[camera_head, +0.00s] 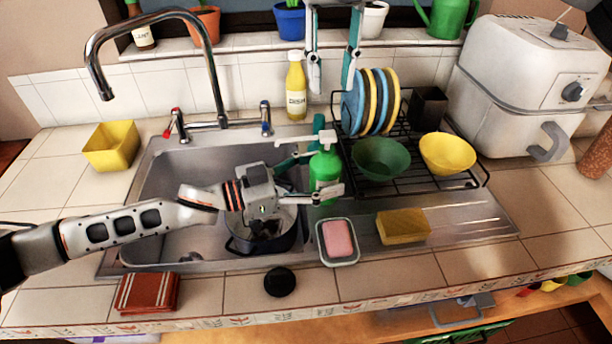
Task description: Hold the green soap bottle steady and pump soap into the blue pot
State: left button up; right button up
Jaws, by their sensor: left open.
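The green soap bottle (325,165) stands upright at the sink's right edge, beside the drainboard, with its pump at the top. My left gripper (330,165) reaches in from the left with its jaws open, one finger on the far side of the bottle and one on the near side. I cannot tell whether either finger touches it. The blue pot (284,243) sits in the sink below my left gripper, which hides part of its opening. My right gripper (333,78) hangs above and behind the bottle, its two fingers pointing down, apart and empty.
A dish rack (400,185) with plates and green and yellow bowls stands right of the bottle. A pink soap dish (337,241) and yellow sponge (403,226) lie in front. The tap (207,70) arches over the sink. A yellow bottle (296,88) stands behind.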

pick_arm(q)
jog(key=shift+w+d, duration=0.15)
jog(key=shift+d, duration=0.25)
jog(key=shift+c, duration=0.3)
jog(key=c, duration=1.6)
pick_arm(e)
jog(key=shift+c, duration=0.4)
jog(key=c, duration=0.7)
jog(key=m+y, duration=0.1)
jog(key=m, duration=0.1)
jog(key=m+g+y, duration=0.1)
jog(key=shift+d+f+m, duration=0.2)
jog(key=shift+d+m, duration=0.15)
jog(key=shift+m, duration=0.05)
grip_shut()
jog(key=w+d+r+m+y, duration=0.2)
jog(key=d+m+y, duration=0.4)
jog(key=m, duration=0.9)
jog(key=shift+d+r+m+g+y, duration=0.25)
jog(key=shift+d+m+g+y, duration=0.15)
jog(key=shift+d, duration=0.65)
